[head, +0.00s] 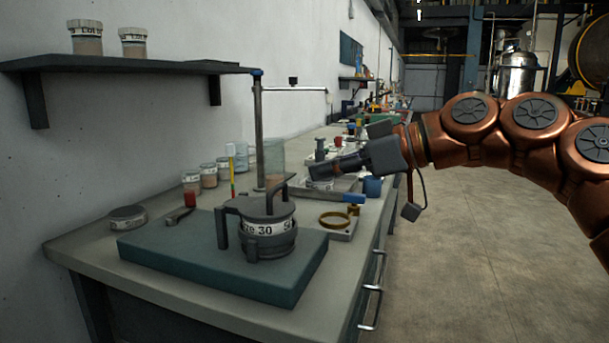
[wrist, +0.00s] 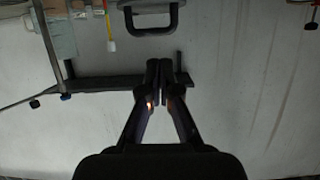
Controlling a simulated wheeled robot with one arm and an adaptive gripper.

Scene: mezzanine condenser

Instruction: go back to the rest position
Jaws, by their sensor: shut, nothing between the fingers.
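My gripper (head: 323,170) is at the end of my copper-coloured arm, which reaches in from the right in the head view. It hangs in the air above the bench, to the right of and a little higher than a dark lidded pot (head: 268,228). In the wrist view my gripper (wrist: 166,64) has its two fingertips together, with nothing between them. The pot has a white label band and a handle, and stands on a teal mat (head: 160,247). The gripper appears apart from the pot.
The bench (head: 85,248) runs along the wall. A shelf (head: 120,65) with two jars is at upper left. A brass ring (head: 335,220), a metal stand post (head: 258,130) and several labelled jars are near the pot. The floor (head: 455,260) on the right is clear.

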